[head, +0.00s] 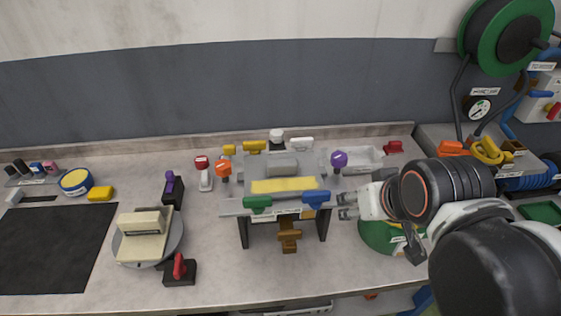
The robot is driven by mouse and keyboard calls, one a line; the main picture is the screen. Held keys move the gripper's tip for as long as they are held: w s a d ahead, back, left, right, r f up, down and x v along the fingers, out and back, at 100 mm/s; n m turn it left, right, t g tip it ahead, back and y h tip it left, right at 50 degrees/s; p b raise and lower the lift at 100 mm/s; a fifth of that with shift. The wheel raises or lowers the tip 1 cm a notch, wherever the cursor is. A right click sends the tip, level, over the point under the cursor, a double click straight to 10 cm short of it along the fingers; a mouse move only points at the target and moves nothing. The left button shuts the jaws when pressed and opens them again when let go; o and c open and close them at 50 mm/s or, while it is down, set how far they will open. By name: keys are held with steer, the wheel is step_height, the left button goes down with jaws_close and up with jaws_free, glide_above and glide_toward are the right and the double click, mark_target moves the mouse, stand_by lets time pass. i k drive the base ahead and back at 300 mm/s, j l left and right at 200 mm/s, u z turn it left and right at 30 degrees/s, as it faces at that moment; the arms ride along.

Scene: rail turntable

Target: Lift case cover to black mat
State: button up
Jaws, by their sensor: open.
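The black mat (52,252) lies flat and bare at the left front of the bench. A beige, blocky piece with a raised bar on top (146,238) sits on a round grey disc (177,243) just right of the mat; it looks like the case cover. My gripper (346,206) reaches in from the right. It is open and empty, beside the right end of the grey stand (322,228), well to the right of the beige piece. I cannot tell whether its fingertips touch the stand.
Clamps with a purple knob (170,178) and a red handle (179,266) stand close beside the disc. The stand carries green (258,202) and blue (316,198) handles. A blue-and-yellow round tin (76,182) and yellow block (100,194) lie behind the mat.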

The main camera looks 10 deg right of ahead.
mark_target(285, 175)
steer(key=k+j+z, duration=0.15)
steer(key=j, duration=0.3)
steer(key=k+j+z, duration=0.15)
steer(key=j, duration=0.25)
steer(key=k+j+z, duration=0.15)
steer(key=j, duration=0.25)
steer(key=k+j+z, duration=0.15)
steer(key=k+j, duration=0.15)
